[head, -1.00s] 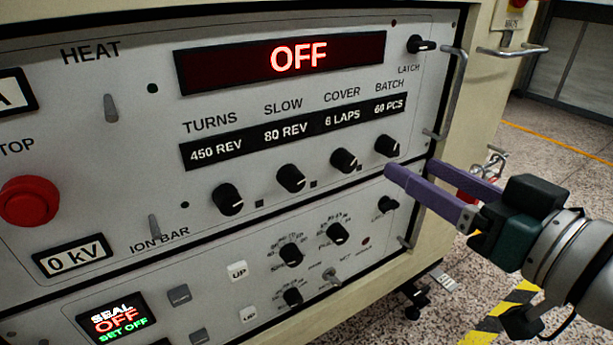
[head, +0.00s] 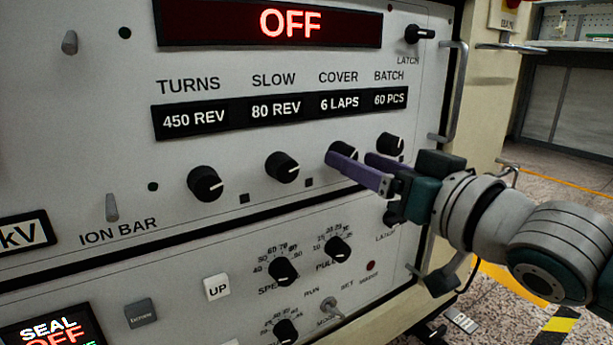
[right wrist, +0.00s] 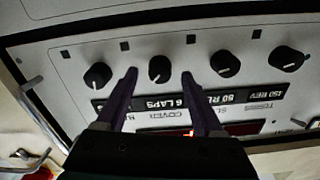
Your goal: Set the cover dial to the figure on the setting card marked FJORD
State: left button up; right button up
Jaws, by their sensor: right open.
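The cover dial (head: 342,151) is a black knob on the grey panel, under the COVER display (head: 339,103) that reads 6 LAPS. My right gripper (head: 350,158) is open, with its purple fingers reaching to the panel at this dial and hiding part of it. In the right wrist view, which shows the panel upside down, the cover dial (right wrist: 159,69) sits between the two open fingertips (right wrist: 159,75), apart from both. How deep the fingers reach around it I cannot tell. The FJORD setting card is not in view. My left gripper is not in view.
The slow dial (head: 282,167) and batch dial (head: 390,145) stand close on either side of the cover dial. The turns dial (head: 205,184) is further left. Metal handles (head: 455,90) stick out at the panel's right edge. The main display (head: 290,23) reads OFF.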

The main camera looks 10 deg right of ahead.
jog(key=shift+w+a, duration=0.15)
jog(key=shift+w, duration=0.2)
grip_shut()
dwell(0.4)
